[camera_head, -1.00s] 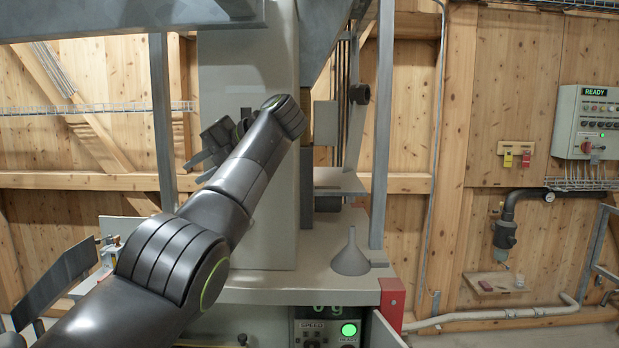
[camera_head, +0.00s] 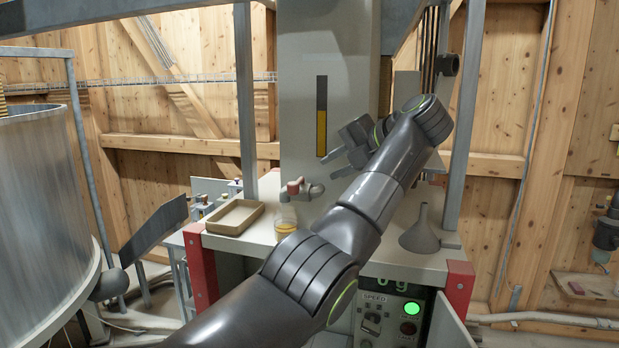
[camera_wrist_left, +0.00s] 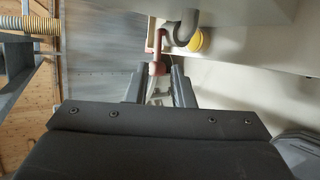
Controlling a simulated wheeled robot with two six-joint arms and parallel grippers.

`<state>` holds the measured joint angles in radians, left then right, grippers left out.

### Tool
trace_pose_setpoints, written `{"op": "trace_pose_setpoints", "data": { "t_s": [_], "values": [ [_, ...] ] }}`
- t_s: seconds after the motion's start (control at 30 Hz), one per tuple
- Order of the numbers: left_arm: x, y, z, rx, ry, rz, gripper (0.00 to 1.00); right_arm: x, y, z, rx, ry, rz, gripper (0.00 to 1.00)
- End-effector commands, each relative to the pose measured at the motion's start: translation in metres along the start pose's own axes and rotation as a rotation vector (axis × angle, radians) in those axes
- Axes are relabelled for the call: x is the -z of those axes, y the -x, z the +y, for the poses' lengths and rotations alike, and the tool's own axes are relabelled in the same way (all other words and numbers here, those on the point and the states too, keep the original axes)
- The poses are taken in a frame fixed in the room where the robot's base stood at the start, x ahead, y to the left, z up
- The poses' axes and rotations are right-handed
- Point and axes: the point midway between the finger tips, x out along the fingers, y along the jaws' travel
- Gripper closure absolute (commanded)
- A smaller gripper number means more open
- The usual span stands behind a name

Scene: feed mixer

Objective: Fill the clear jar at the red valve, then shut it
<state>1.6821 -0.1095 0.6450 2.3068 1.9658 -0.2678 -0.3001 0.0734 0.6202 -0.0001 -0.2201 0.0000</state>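The clear jar (camera_head: 286,218) stands on the grey machine top under the red valve (camera_head: 294,187), partly hidden by my left arm, with yellow material low in it. The valve's red handle sits on a grey pipe elbow (camera_head: 314,190). My left gripper (camera_head: 328,160) is open and empty, above and right of the valve, in front of the column. In the left wrist view my open fingers (camera_wrist_left: 160,88) point toward the red handle (camera_wrist_left: 157,48), which shows beyond them. A yellow round shape (camera_wrist_left: 198,40) beside the pipe looks like the jar's contents. My right gripper is out of view.
A cardboard-coloured tray (camera_head: 235,217) lies left of the jar. A grey funnel (camera_head: 421,230) stands at the right. A sight strip (camera_head: 321,117) on the column shows yellow below black. A large metal drum (camera_head: 40,220) fills the left side. A weight display (camera_head: 385,283) is partly covered.

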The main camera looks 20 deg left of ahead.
Motion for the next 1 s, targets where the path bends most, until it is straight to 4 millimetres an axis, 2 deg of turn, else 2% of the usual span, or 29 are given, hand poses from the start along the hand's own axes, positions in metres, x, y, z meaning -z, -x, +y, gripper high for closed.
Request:
{"op": "trace_pose_setpoints", "data": {
  "t_s": [0.2,0.43,0.6,0.9,1.0],
  "values": [
    [0.0,-0.044,0.003,0.0,0.0,0.003,0.79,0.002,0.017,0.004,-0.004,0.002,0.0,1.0],
    [0.0,-0.077,0.002,-0.001,0.0,0.003,0.79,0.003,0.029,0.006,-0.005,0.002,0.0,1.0],
    [0.0,-0.088,0.001,-0.001,0.001,0.001,0.79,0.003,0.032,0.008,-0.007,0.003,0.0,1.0],
    [0.0,-0.09,0.001,-0.001,0.001,0.0,0.79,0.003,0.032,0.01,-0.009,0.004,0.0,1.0],
    [0.0,-0.09,0.001,-0.001,0.001,0.0,0.92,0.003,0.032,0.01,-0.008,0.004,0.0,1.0]
  ]
}}
